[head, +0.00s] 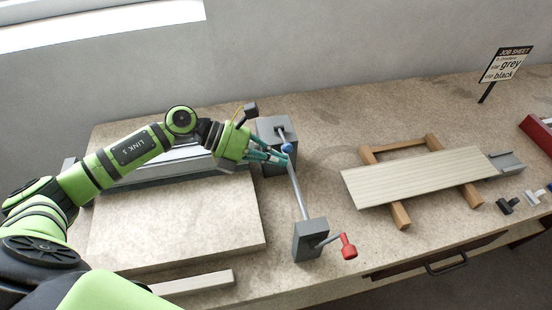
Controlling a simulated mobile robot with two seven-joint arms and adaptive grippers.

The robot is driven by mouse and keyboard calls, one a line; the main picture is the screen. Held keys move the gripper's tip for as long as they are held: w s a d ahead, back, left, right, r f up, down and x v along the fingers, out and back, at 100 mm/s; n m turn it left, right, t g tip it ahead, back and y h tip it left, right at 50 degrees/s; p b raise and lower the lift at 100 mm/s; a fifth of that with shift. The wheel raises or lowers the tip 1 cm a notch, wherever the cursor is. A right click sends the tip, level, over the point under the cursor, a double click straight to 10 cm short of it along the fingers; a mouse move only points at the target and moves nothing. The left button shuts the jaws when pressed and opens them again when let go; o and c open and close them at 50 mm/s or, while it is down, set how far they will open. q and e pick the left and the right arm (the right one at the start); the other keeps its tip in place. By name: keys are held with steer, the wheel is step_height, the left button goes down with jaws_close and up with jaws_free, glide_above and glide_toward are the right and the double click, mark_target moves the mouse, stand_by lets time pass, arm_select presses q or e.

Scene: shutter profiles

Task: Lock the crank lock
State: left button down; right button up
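A grey block (309,240) stands near the table's front edge, with a short crank arm ending in a red handle (348,247) that points to the right. A metal rod (298,193) runs from this block back towards a second grey block (271,167). A blue knob (288,148) shows at the second block. My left gripper (286,158) reaches in from the left, with its teal fingertips at the blue knob. Whether the fingers grip the knob or only lie beside it is unclear. My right gripper is not in view.
A pale slatted panel (420,181) lies across wooden supports (401,215) on the right. Small black and grey parts (508,206) lie near the right edge. A job sheet sign (506,64) stands at the back. A stone-like slab (180,223) lies under my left arm.

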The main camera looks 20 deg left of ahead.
arm_select(q)
steer(key=shift+a+r+n+h+b, duration=0.1)
steer(key=shift+r+n+h+b, duration=0.2)
steer(key=shift+r+n, duration=0.15)
step_height(320, 180, up, 6)
steer(key=w+a+n+g+h+b, duration=0.2)
steer(key=w+n+h+b, duration=0.1)
steer(key=n+h+b, duration=0.1)
steer(key=shift+n+b, duration=0.3)
steer(key=shift+n, duration=0.55)
stand_by(0.5)
